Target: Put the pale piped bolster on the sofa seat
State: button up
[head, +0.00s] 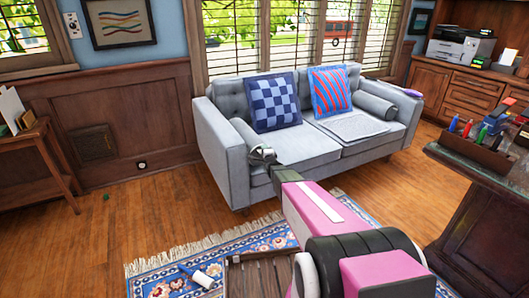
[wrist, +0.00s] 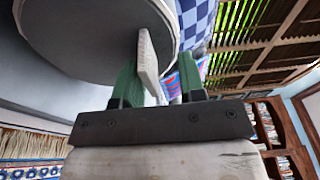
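The grey sofa (head: 300,146) stands under the windows. A pale grey bolster (head: 243,132) lies at the left end of its seat, beside the left arm, its front end partly hidden by my gripper. A similar bolster (head: 374,105) lies at the right end. My gripper (head: 262,156) is at the near end of the left bolster. In the wrist view, that bolster's round piped end (wrist: 85,35) fills the upper left. Whether a finger touches the bolster is unclear.
A blue checkered cushion (head: 271,102) and a red-blue striped cushion (head: 330,91) lean on the sofa back. A folded grey cloth (head: 351,126) lies on the right seat. A dark desk (head: 490,195) stands at right. Bare floor (head: 150,212) lies left of the sofa.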

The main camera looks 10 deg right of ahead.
jog(key=shift+f, duration=0.1)
jog(key=s+d, duration=0.1)
jog(key=s, duration=0.9)
jog(key=shift+s+d, duration=0.2)
jog(key=shift+s, duration=0.15)
jog(key=s+a+r+n+g+y, duration=0.55)
jog(key=s+a+n+y, duration=0.3)
jog(key=a+n, duration=0.2)
jog(key=s+a+f+n+g+h, duration=0.1)
jog(key=s+a+f+n+g, duration=0.1)
jog(key=s+n+g, duration=0.6)
jog(key=s+d+m+g+h, duration=0.2)
jog(key=s+d+g+h, duration=0.2)
jog(key=s+d+h, duration=0.6)
jog(key=s+d, duration=0.1)
jog(key=s, duration=0.4)
jog(key=shift+f, duration=0.3)
